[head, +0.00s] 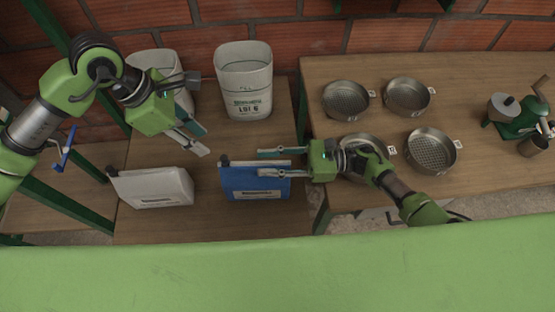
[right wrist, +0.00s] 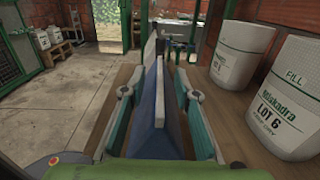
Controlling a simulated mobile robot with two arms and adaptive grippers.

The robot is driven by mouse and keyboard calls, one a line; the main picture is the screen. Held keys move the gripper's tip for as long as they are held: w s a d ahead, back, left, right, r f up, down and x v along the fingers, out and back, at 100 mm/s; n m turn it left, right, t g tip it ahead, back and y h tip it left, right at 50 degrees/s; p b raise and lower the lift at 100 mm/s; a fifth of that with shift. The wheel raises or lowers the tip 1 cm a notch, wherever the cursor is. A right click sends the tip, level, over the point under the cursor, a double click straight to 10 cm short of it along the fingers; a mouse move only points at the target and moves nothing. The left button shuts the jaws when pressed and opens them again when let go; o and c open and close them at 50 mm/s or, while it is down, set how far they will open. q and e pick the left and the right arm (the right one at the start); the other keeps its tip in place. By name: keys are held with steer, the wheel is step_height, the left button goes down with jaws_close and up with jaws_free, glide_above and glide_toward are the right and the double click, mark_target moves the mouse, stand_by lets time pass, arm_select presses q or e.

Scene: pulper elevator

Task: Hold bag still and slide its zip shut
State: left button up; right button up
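A blue bag (head: 240,182) with a pale label stands on the wooden bench, with a pale strip along its top edge and a small dark piece at its top left corner, perhaps the zip slider. My right gripper (head: 259,164) is open, one finger on each side of the bag's top. In the right wrist view the blue bag (right wrist: 146,136) rises between the two separated fingers. My left gripper (head: 205,142) is open and empty, above the bench between the bags.
A white sack marked LOT 6 (head: 244,80) stands behind the blue bag, and another sack (head: 160,66) stands left of it, partly behind my left arm. Several metal sieves (head: 346,100) and a green grinder (head: 530,120) are on the right table. A brick wall (head: 300,50) closes the back.

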mark_target(224, 158)
arm_select(q)
steer(key=shift+o, duration=0.5)
arm_select(e)
jaws_close()
arm_select(q)
steer(key=shift+d, duration=0.1)
steer(key=d+r+m+y, duration=0.2)
steer(key=d+y, duration=0.2)
steer(key=shift+g, duration=0.3)
steer(key=f, duration=1.1)
steer(key=shift+w+f, duration=0.3)
steer(key=shift+w, duration=0.05)
